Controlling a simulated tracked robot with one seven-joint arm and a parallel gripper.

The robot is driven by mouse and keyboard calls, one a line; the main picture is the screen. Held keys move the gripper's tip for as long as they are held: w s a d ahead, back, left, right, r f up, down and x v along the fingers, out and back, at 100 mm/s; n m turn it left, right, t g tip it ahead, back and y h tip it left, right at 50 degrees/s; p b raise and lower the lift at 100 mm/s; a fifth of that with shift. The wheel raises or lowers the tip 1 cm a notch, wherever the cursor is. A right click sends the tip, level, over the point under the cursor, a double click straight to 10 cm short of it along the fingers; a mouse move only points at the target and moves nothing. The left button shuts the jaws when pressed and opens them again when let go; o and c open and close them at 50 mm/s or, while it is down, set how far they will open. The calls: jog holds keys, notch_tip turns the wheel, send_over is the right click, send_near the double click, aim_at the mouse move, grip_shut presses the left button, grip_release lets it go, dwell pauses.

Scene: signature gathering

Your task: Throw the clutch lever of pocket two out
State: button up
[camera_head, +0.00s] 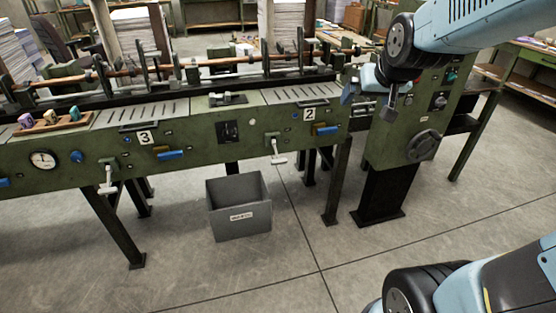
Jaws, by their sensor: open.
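The panel of pocket two carries a "2" plate (310,114) on the green machine front. Left of and below the plate, a pale metal lever (277,151) with a crosswise grip hangs down from its pivot. A blue handle (326,130) sits just below the plate. I cannot tell for certain which one is the clutch lever; the hanging lever looks most like it. My gripper (372,106) is open at the right end of the machine, in front of the green control cabinet and right of the pocket two panel. It appears empty and apart from both handles; its fingertips are small and partly unclear.
Pocket three, marked "3" (146,138), has a similar lever (107,179) and blue handle (170,154). A grey bin (239,207) stands on the floor below the machine. The control cabinet (420,125) has a dark handwheel (423,146). The concrete floor in front is clear.

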jog(key=w+a+f+t, duration=0.2)
jog(key=w+a+f, duration=0.2)
jog(key=w+f, duration=0.3)
jog(key=w+a+f+t+y, duration=0.1)
jog(key=w+a+f, duration=0.2)
jog(key=w+f, duration=0.35)
jog(key=w+a+f+t, duration=0.2)
jog(key=w+a+f, duration=0.2)
jog(key=w+f, duration=0.25)
jog(key=n+t+y, duration=0.1)
jog(key=n+t, duration=0.1)
send_near(278, 161)
jog(key=w+d+r, duration=0.4)
jog(key=r, duration=0.2)
jog(key=s+a+f+t+y, duration=0.2)
jog(key=s+f, duration=0.4)
jog(key=f, duration=0.4)
jog(key=shift+n, duration=0.4)
jog(key=x, duration=1.4)
jog(key=shift+r, duration=0.15)
